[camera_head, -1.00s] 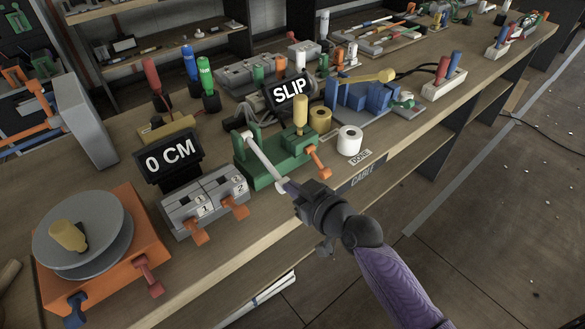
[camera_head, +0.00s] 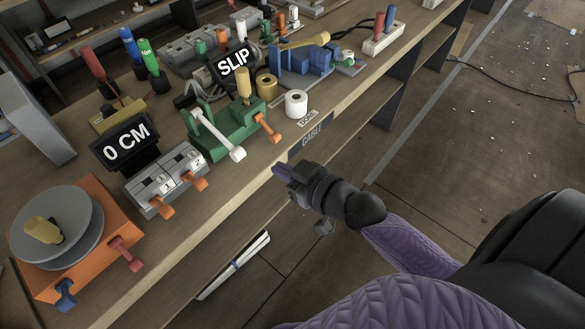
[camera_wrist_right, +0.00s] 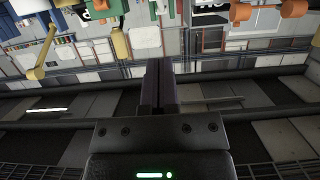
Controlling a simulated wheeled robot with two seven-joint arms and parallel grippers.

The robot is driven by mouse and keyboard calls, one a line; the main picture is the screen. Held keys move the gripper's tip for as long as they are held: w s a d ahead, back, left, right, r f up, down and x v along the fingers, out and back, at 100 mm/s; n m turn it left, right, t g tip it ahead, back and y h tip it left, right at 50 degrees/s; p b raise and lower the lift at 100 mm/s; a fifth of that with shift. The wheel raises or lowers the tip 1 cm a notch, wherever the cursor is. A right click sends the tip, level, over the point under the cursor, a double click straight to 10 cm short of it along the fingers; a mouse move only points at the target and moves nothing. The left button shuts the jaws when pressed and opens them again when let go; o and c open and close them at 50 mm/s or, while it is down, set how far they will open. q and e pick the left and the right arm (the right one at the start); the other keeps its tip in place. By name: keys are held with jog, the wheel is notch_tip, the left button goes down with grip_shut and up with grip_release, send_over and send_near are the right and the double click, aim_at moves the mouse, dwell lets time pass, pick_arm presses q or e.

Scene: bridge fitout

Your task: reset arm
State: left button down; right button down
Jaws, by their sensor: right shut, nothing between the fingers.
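My right gripper (camera_head: 279,171) is shut and empty in the head view. It is in the air just off the front edge of the bench, near the "CABLE" label. In the right wrist view its two dark fingers (camera_wrist_right: 158,88) lie together with nothing between them. The green device (camera_head: 225,130) with a white lever (camera_head: 218,135) stands on the bench, to the left of and beyond the gripper, apart from it. The lever slants down towards the front edge. My left gripper is not in the frames.
The wooden bench (camera_head: 95,285) holds a "0 CM" display (camera_head: 125,143), a grey two-switch block (camera_head: 165,180), an orange base with a grey disc (camera_head: 90,215), a "SLIP" display (camera_head: 233,63), a white roll (camera_head: 296,103) and blue blocks (camera_head: 300,65). Open floor (camera_head: 480,140) lies to the right.

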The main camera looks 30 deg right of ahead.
jog(key=shift+v, duration=0.85)
jog(key=shift+f, duration=0.15)
